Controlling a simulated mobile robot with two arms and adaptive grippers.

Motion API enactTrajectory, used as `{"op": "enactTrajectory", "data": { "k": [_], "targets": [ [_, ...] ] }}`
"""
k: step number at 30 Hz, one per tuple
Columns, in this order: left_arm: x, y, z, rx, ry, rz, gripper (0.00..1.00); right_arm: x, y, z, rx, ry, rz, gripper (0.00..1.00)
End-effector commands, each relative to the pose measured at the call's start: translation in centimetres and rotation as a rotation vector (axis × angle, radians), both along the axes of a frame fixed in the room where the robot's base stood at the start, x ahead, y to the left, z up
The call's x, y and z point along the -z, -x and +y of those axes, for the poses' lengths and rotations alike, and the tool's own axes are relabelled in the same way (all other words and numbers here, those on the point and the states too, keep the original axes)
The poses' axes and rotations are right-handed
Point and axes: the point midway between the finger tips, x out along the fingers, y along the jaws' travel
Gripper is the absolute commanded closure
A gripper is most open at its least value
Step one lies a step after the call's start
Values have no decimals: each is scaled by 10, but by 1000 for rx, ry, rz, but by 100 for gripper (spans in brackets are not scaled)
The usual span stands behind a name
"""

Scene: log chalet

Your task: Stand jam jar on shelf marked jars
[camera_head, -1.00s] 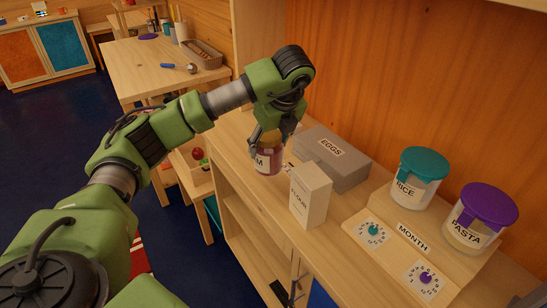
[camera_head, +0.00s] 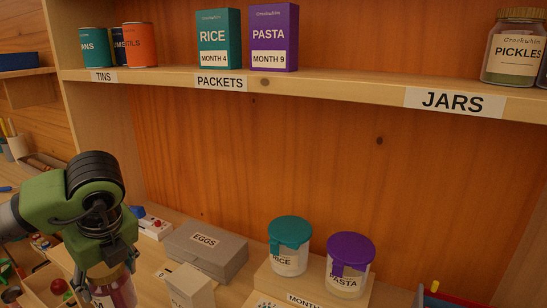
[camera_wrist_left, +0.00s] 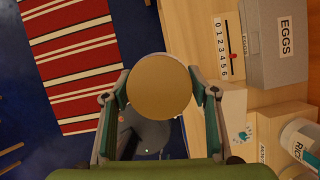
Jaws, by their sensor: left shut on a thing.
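The jam jar (camera_head: 122,291) shows at the bottom left of the head view, its red body and part of its label below my left gripper (camera_head: 108,268). In the left wrist view its round gold lid (camera_wrist_left: 159,87) sits between the two fingers of my left gripper (camera_wrist_left: 160,97), which is shut on it. The jar hangs over the floor beside the counter's edge. The shelf marked JARS (camera_head: 390,88) runs across the top of the head view, with its JARS label (camera_head: 453,102) at the right. My right gripper is not in view.
A pickles jar (camera_head: 514,48) stands right of the JARS label. Tins (camera_head: 140,45) and rice and pasta packets (camera_head: 273,38) stand further left, with clear shelf between packets and pickles. On the counter are an eggs box (camera_head: 205,250), a flour packet (camera_head: 189,288) and lidded canisters (camera_head: 350,266).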

Motion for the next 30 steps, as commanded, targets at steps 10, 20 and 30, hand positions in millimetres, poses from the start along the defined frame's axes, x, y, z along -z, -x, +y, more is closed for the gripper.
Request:
{"op": "enactTrajectory", "data": {
  "k": [10, 20, 30],
  "targets": [
    [20, 8, -23, 583, 2, -3, 88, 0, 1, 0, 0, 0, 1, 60],
    [37, 16, -44, 1126, 4, -4, 88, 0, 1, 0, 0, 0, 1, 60],
    [51, 25, -64, 1632, 7, -5, 88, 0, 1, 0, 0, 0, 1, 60]
  ]
}}
